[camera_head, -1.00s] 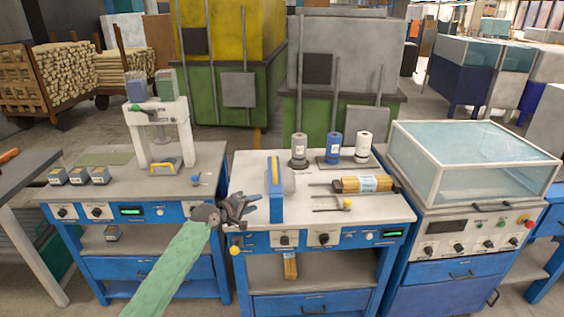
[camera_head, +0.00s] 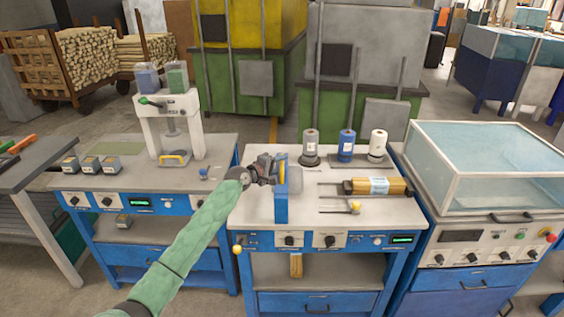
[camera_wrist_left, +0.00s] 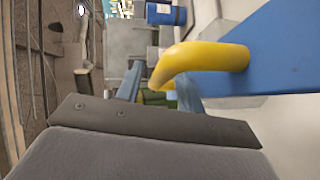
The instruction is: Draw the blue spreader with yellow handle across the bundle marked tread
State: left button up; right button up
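The blue spreader (camera_head: 281,207) stands upright on the middle bench, left of centre, with its yellow handle (camera_head: 283,170) at the upper part. In the left wrist view its blue body (camera_wrist_left: 275,50) and curved yellow handle (camera_wrist_left: 205,57) are close up. My left gripper (camera_head: 270,168) is at the handle's left side. Its two fingers (camera_wrist_left: 160,88) look apart, with the handle's bend in front of the gap; no firm hold shows. A wood bundle (camera_head: 395,187) with a pale label (camera_head: 379,186) lies right of the spreader; the lettering is too small to read. My right gripper is out of view.
Grey, blue and white spools (camera_head: 346,147) stand at the bench's back. A thin tool with a yellow knob (camera_head: 354,207) lies before the bundle. Another bundle (camera_head: 296,265) is on the lower shelf. A press (camera_head: 170,125) stands left, a glass-topped machine (camera_head: 485,165) right.

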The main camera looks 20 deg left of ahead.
pick_arm(q)
jog(key=shift+w+d+f, duration=0.1)
jog(key=shift+w+d, duration=0.15)
jog(key=shift+w, duration=0.15)
grip_shut()
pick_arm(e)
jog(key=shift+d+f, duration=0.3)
